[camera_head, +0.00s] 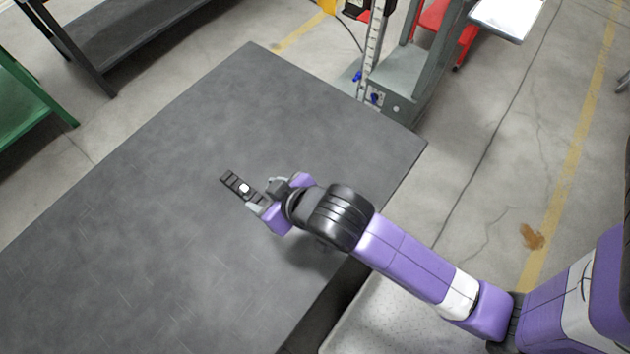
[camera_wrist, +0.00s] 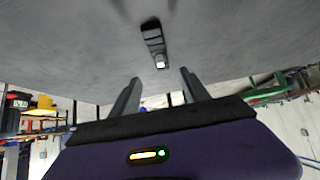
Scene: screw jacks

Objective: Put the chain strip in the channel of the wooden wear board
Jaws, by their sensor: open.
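The chain strip (camera_head: 232,181) is a short, dark, segmented strip with a bright white spot, near the middle of the grey tabletop. In the wrist view the chain strip (camera_wrist: 152,36) shows just beyond my fingertips, in line with the gap between them, its bright spot at the near end. My gripper (camera_head: 261,195) is open, with one finger on each side of that gap; it also shows in the wrist view (camera_wrist: 161,74). I cannot tell its exact height above the table. No wooden wear board shows in either view.
The grey table (camera_head: 130,230) is otherwise bare, with free room around the strip. A grey machine with a vertical scale (camera_head: 400,85) stands beyond its far right corner. A dark bench (camera_head: 130,35) and a green one (camera_head: 25,110) stand apart at the left.

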